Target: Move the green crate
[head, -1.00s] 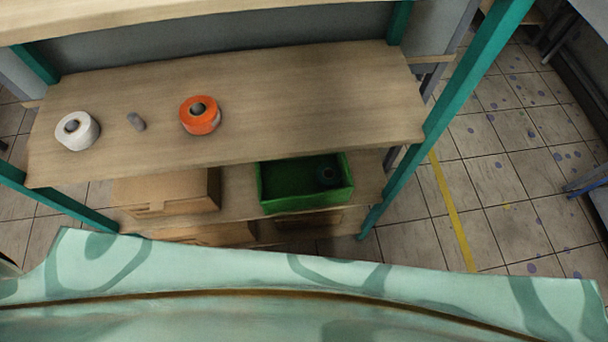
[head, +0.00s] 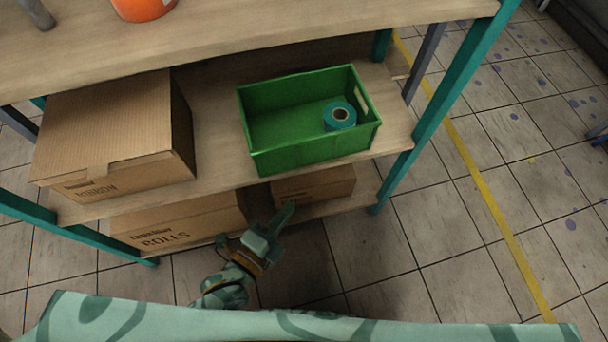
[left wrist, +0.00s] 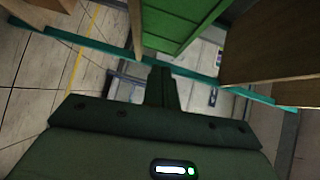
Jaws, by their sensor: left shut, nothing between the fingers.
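The green crate (head: 300,152) sits on the middle shelf (head: 215,165), toward its right end. It is open on top, has a hand slot in its right wall, and holds a teal roll (head: 340,116). My left gripper (head: 287,213) is below and in front of the crate, near the lower shelf's front edge. It is shut and empty, and apart from the crate. In the left wrist view the shut fingers (left wrist: 162,80) point toward the green crate (left wrist: 182,22) at the top. My right gripper is not in view.
A large cardboard box (head: 115,130) stands left of the crate. More boxes (head: 180,222) lie on the lower shelf. A teal post (head: 440,100) stands at the right. The tiled floor (head: 450,240) there is clear.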

